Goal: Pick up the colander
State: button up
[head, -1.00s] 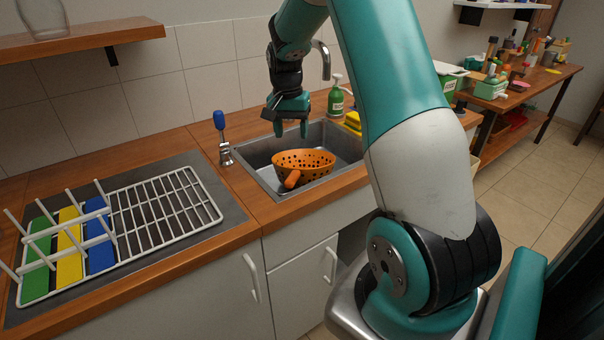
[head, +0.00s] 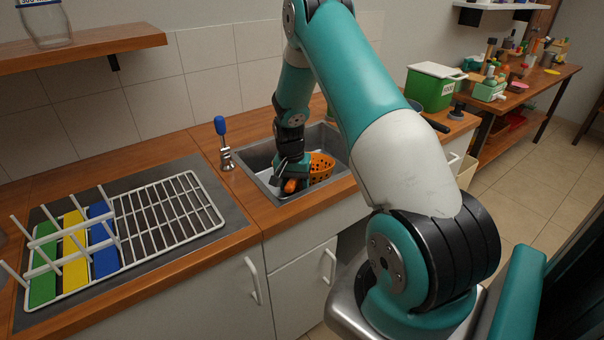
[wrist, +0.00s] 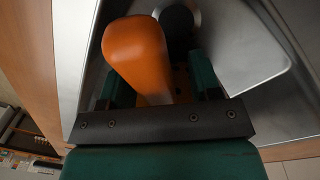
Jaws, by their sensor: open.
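The orange colander (head: 320,167) with dark holes sits in the metal sink, partly hidden behind my gripper in the head view. Its orange handle (head: 290,186) points toward the front left. My gripper (head: 291,180) is down in the sink at the handle. In the wrist view the handle (wrist: 140,58) lies between the two green fingers of my gripper (wrist: 155,85), which stand apart on either side of it. I see a gap on the right side of the handle; contact on the left I cannot tell. Most of the bowl is hidden in the wrist view.
The sink's rim (head: 282,201) surrounds the gripper closely. A blue-topped tap fitting (head: 221,128) stands left of the sink. A white dish rack (head: 165,220) with coloured boards lies further left. A green bin (head: 432,88) and a pan handle (head: 436,125) are at right.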

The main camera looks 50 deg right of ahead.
jog(key=shift+f, duration=0.15)
grip_shut()
notch_tip(320, 180, up, 20)
jog(key=b, duration=0.1)
jog(key=shift+b, duration=0.3)
dwell(0.4)
